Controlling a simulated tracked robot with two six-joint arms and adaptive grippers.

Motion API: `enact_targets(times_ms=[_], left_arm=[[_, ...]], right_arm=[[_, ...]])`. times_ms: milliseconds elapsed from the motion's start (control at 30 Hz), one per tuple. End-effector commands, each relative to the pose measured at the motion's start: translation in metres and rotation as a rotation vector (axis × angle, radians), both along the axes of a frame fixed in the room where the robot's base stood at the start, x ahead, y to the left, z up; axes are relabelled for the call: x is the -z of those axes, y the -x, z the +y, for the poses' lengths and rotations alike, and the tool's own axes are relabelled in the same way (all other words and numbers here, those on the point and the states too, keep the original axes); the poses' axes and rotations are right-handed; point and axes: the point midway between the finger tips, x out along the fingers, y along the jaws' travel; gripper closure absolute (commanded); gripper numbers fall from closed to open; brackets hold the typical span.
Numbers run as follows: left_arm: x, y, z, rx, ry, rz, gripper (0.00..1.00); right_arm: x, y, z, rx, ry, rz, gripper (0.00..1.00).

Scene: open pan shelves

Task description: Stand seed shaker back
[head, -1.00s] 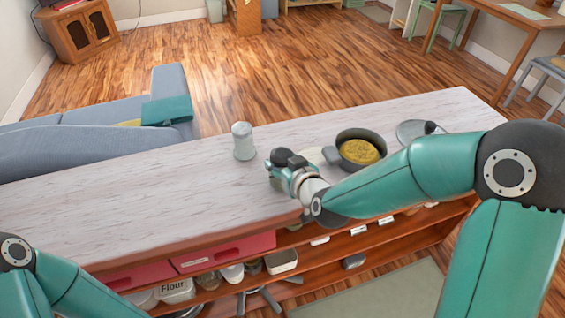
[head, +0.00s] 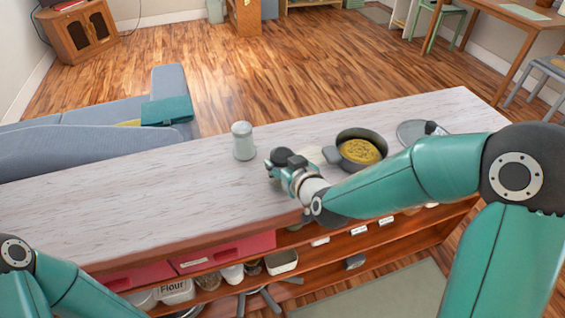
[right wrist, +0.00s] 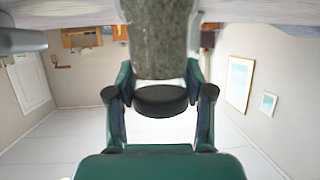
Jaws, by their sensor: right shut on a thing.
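My right gripper (head: 279,168) is low over the worktop, shut on a shaker. In the right wrist view the shaker (right wrist: 160,40) has a speckled grey-green body and a dark round lid (right wrist: 160,100), with the gripper's fingers on both sides. That view is upside down, with the worktop along its top edge, so the shaker looks upright. In the head view its dark lid (head: 282,155) shows above the gripper; the body is mostly hidden. I cannot tell whether its base touches the worktop. Only part of my left arm shows, at the lower left.
A pale shaker (head: 243,143) stands left of the gripper. A dark pan (head: 336,157) with yellow food (head: 360,151) is to the right, and a glass lid (head: 411,131) lies beyond it. The worktop (head: 130,185) is clear on the left. Red drawers (head: 222,252) and filled shelves are below.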

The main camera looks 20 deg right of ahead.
Motion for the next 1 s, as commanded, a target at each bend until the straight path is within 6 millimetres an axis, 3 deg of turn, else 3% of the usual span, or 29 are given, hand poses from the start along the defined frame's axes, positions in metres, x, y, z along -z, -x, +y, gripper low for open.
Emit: enact_targets(times_ms=[1000], left_arm=[[0.0082, 0.0001, 0.0, 0.0, 0.0, 0.0, 0.6]], right_arm=[[0.0036, -0.0003, -0.0002, 0.001, 0.0, -0.003, 0.9]])
